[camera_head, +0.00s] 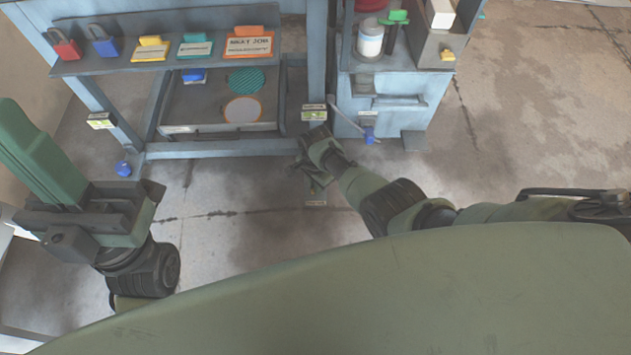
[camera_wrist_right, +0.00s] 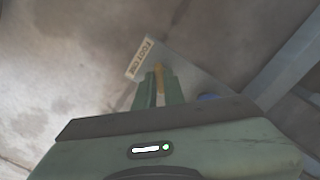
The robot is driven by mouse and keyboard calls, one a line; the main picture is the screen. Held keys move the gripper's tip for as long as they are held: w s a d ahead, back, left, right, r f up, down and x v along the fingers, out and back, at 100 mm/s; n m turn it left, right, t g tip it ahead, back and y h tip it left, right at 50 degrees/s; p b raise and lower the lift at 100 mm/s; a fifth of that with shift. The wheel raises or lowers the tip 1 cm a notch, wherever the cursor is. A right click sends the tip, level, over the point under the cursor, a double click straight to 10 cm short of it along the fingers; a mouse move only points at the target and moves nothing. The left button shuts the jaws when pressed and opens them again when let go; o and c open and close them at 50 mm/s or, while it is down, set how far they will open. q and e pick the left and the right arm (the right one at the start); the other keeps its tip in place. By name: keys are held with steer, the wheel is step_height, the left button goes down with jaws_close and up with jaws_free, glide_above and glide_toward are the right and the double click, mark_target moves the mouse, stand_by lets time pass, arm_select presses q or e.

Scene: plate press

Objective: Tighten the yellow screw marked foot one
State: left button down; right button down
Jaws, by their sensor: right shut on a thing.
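The yellow screw (camera_wrist_right: 159,76) shows as a narrow yellow piece between the green fingers of my right gripper (camera_wrist_right: 160,88) in the right wrist view. The fingers are shut on it and hide its lower part. Beside it, a pale label reading FOOT ONE (camera_wrist_right: 141,58) lies on a grey foot plate (camera_wrist_right: 190,72). In the head view my right gripper (camera_head: 312,172) reaches down over the foot plate by the bench leg and hides the screw. My left gripper (camera_head: 25,125) is at the left, far from the screw; its finger opening cannot be made out.
A blue bench (camera_head: 215,150) stands behind, with padlocks and tags on its shelf. A blue cabinet (camera_head: 390,115) stands to its right, with a blue knob (camera_head: 369,135) low on its front. Another blue knob (camera_head: 124,168) is by the left leg. The front floor is open.

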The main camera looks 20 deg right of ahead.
steer(key=m, duration=0.3)
steer(key=shift+m+p, duration=0.4)
steer(key=shift+m, duration=2.2)
steer(key=c, duration=1.5)
jaws_free()
steer(key=shift+d, duration=0.1)
